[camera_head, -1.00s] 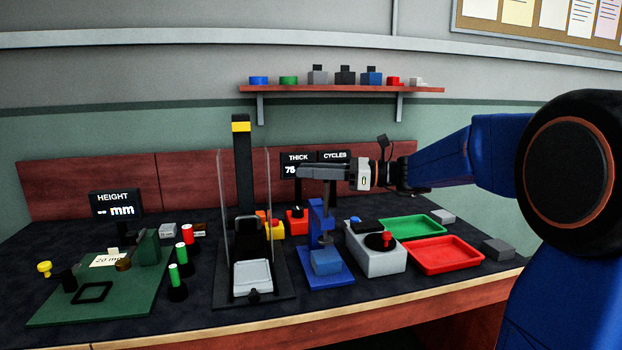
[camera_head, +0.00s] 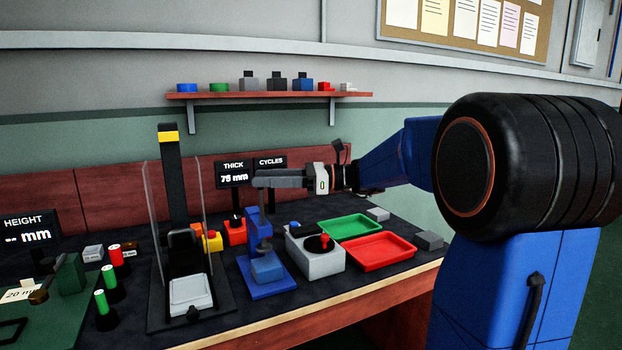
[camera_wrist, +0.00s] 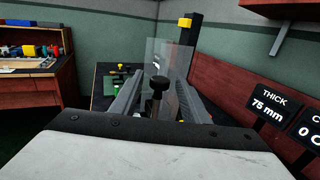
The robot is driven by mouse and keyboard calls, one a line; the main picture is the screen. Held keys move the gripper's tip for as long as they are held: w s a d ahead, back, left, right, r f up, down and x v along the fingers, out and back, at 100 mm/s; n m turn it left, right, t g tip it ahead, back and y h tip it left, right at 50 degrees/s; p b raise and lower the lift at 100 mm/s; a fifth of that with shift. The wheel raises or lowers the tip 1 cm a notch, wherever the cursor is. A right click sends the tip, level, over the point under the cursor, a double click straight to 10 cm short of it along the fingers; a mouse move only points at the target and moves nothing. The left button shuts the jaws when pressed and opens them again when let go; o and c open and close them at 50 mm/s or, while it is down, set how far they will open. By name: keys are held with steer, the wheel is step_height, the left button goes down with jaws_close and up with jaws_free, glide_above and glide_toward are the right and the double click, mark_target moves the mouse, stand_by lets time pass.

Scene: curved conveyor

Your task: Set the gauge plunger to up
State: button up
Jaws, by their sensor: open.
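My gripper (camera_head: 257,180) is level, points left and is above the stand. In the wrist view my gripper (camera_wrist: 157,92) is open, and a black knob (camera_wrist: 157,84) on a stem shows between the fingers. It appears apart from both. I cannot tell whether it is the plunger's top or how far away it is. The THICK display (camera_head: 233,174) reads 75 mm, also in the wrist view (camera_wrist: 270,108).
A tall black post (camera_head: 172,190) with clear panels (camera_head: 152,235) stands left of the gauge. An orange-red block (camera_head: 235,235) is behind it. A grey box (camera_head: 318,262) with a red knob, a green tray (camera_head: 350,236) and a red tray (camera_head: 376,265) lie to the right.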

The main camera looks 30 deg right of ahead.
steer(key=v, duration=1.1)
steer(key=shift+s+d, duration=0.15)
steer(key=shift+d, duration=0.15)
steer(key=s+a+f+n+g+h, duration=0.4)
steer(key=s+a+f+n+h, duration=0.35)
steer(key=s+a+f, duration=0.6)
steer(key=s+d+f+n+t+h, duration=0.1)
steer(key=s+d+f+n+h, duration=0.3)
steer(key=s+f+n, duration=0.2)
steer(key=s+d+f+n+t+h, duration=0.1)
steer(key=s+d+f+n+h, duration=0.3)
steer(key=s+f+n, duration=0.3)
steer(key=shift+s+n+h, duration=0.55)
steer(key=shift+s+n, duration=0.35)
steer(key=shift+n, duration=0.05)
